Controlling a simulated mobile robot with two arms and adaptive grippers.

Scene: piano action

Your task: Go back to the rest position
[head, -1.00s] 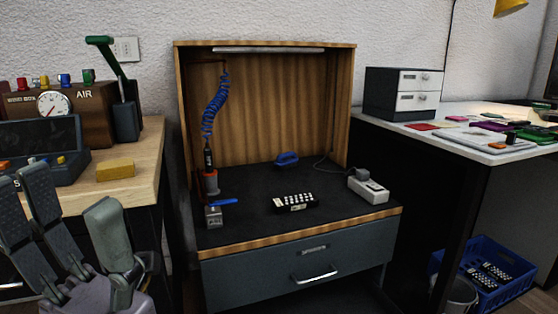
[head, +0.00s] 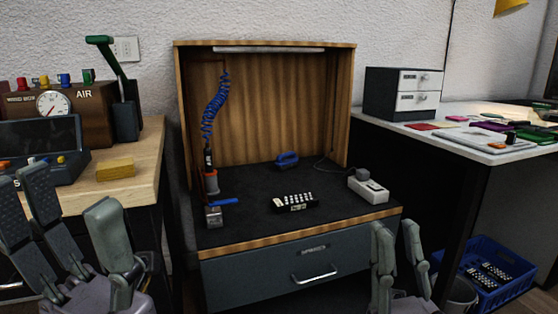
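My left gripper (head: 66,195) is at the lower left, fingers up and spread apart, with nothing between them. It shows in front of the wooden table on the left. My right gripper (head: 396,229) is at the lower right of the cabinet, in front of its right front corner. Its fingers point up with a gap between them and nothing held. Its palm is cut off by the bottom edge.
The cabinet with a black work surface (head: 245,222) holds a screwdriver on a blue coiled cord (head: 214,108), a black block with white keys (head: 296,203) and a white power strip (head: 368,188). A blue crate (head: 482,298) stands on the floor at right.

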